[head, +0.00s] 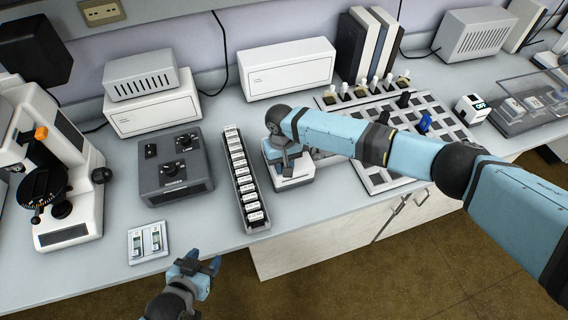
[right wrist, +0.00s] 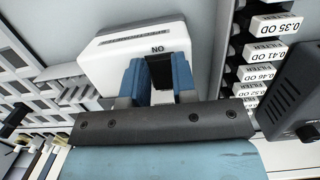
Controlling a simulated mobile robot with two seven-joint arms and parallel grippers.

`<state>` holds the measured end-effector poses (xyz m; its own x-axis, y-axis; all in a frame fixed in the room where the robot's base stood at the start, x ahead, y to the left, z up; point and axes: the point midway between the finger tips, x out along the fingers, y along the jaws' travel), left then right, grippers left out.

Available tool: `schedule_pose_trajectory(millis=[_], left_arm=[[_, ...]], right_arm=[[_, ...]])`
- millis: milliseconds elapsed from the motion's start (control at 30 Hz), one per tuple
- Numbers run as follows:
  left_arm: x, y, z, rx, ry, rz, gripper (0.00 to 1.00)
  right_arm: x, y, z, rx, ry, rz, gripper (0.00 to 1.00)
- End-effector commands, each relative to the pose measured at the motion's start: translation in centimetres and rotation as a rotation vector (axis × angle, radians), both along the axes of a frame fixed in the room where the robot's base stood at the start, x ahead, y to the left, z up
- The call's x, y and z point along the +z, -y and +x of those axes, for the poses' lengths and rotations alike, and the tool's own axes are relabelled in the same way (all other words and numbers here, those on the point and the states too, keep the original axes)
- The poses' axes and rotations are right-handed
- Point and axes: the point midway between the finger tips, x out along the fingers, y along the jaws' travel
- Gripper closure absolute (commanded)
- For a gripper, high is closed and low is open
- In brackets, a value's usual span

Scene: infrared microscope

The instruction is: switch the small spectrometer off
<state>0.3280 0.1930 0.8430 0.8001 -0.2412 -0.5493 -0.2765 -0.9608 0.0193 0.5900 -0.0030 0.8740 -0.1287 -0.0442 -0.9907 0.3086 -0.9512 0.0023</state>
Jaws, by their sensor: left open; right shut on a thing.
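The small spectrometer (head: 293,181) is a white box on the bench, right of the long filter rack; my right arm hides much of it in the head view. In the right wrist view the white box (right wrist: 130,45) bears the label "ON" beside a dark switch (right wrist: 160,72). My right gripper (right wrist: 160,75) has its blue fingers on either side of this switch and is shut on it; it also shows over the box in the head view (head: 285,155). My left gripper (head: 203,264) is open and empty in front of the bench edge.
The filter rack (head: 245,180) stands close left of the spectrometer, with a grey control box (head: 173,168) beyond. A white cube marked "OFF" (head: 471,110) stands farther right. A microscope (head: 62,170) is at left.

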Motion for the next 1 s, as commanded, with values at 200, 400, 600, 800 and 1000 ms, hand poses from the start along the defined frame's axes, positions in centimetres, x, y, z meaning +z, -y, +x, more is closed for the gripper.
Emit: schedule_pose_trajectory(millis=[200, 400, 600, 800, 1000], left_arm=[[0.12, -0.03, 0.03, 0.001, 0.001, 0.0, 0.47], [0.1, -0.04, 0.03, 0.001, 0.001, 0.0, 0.47], [0.09, -0.04, 0.02, 0.001, 0.001, 0.0, 0.47], [0.08, -0.04, 0.02, 0.001, 0.0, 0.001, 0.47], [0.01, -0.03, 0.01, 0.001, 0.0, 0.001, 0.47]], right_arm=[[0.09, -0.06, 0.25, -0.003, -0.112, -0.034, 0.98], [0.1, -0.02, 0.23, 0.0, -0.12, -0.038, 0.98], [0.1, -0.01, 0.22, 0.0, -0.119, -0.038, 0.54], [0.12, -0.04, 0.23, -0.001, -0.119, -0.036, 0.49], [0.77, -0.15, 0.42, -0.001, -0.117, -0.035, 0.49]])
